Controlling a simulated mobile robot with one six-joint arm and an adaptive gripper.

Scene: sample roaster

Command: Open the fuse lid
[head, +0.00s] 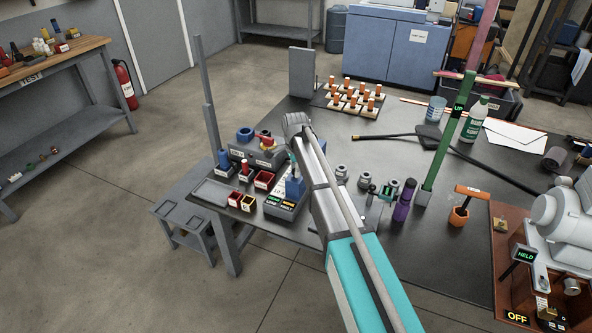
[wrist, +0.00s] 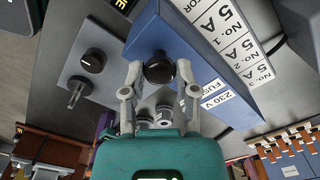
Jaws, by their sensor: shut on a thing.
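The blue fuse box (wrist: 206,88) fills the middle of the wrist view, with white labels reading "FUSE", "230 V" and "5 A" on it. A round black knob (wrist: 159,68) sticks out of its blue front. My gripper (wrist: 160,74) has one finger on each side of this knob and is shut on it. In the head view the blue box (head: 295,188) stands at the table's near left part, partly behind my arm. I cannot tell whether the lid is raised at all.
A grey plate with a black knob (wrist: 93,60) and a metal key-like part lies left of the box in the wrist view. Red and yellow bins (head: 264,179) crowd the table's left corner. A green post (head: 447,140) and a purple bottle (head: 404,202) stand right of my arm.

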